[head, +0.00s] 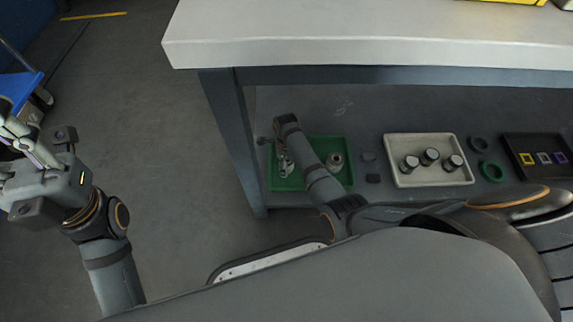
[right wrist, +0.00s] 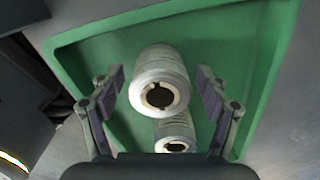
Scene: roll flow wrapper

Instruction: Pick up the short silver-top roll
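In the right wrist view, a pale silvery-white roll with a dark centre hole (right wrist: 160,75) stands in a green tray (right wrist: 110,35). It lies between the spread fingers of my right gripper (right wrist: 160,88), with a gap on each side. A second similar roll (right wrist: 175,131) stands just below it in the picture, partly hidden by my gripper. In the head view my right gripper (head: 285,160) is low over the left part of the green tray (head: 316,140). Another roll (head: 336,160) stands in that tray's right part. My left gripper (head: 22,140) is at the far left, away from the table.
Black and green rings (head: 491,171) and a black tray with coloured squares (head: 510,142) lie to the right. The white tabletop (head: 370,35) overhangs this lower shelf, with a leg (head: 238,140) on the left.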

